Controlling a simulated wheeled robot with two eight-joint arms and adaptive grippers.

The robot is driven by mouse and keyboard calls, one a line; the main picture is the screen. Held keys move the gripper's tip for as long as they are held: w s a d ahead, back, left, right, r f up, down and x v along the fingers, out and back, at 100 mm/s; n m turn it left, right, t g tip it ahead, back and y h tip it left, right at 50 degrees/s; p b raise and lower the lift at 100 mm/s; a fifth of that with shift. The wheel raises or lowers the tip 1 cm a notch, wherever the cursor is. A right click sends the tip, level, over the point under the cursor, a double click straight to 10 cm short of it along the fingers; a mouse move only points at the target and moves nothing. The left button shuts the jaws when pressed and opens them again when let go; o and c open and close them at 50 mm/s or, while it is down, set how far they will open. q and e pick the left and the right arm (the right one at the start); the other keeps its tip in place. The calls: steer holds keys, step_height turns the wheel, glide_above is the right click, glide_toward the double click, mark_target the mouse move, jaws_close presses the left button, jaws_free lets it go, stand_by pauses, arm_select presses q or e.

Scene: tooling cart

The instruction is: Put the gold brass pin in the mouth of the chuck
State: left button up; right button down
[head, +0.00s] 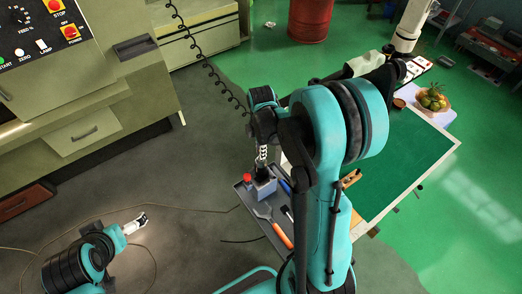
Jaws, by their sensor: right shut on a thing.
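My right gripper (262,168) points down, over a small blue-grey block (264,188) on the dark cart tray (246,199). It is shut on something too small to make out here. I cannot pick out the gold brass pin. The block has a dark top part, which may be the chuck; its mouth is hidden by the gripper. I cannot tell whether the gripper touches it. My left gripper (137,223) is low at the left, over the grey floor and far from the tray; its fingers are too small to read.
A red-capped item (248,178), a grey scraper-like tool (263,211) and an orange-handled tool (282,235) lie on the tray. My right arm covers its right side. A green-topped table (408,150) with a fruit bowl stands right. A machine cabinet (85,130) stands left.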

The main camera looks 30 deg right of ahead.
steer(key=shift+f+b, duration=0.45)
steer(key=shift+f, duration=0.05)
stand_by(0.6)
steer(key=c, duration=1.5)
jaws_free()
step_height(320, 180, up, 12)
steer(key=shift+s, duration=0.1)
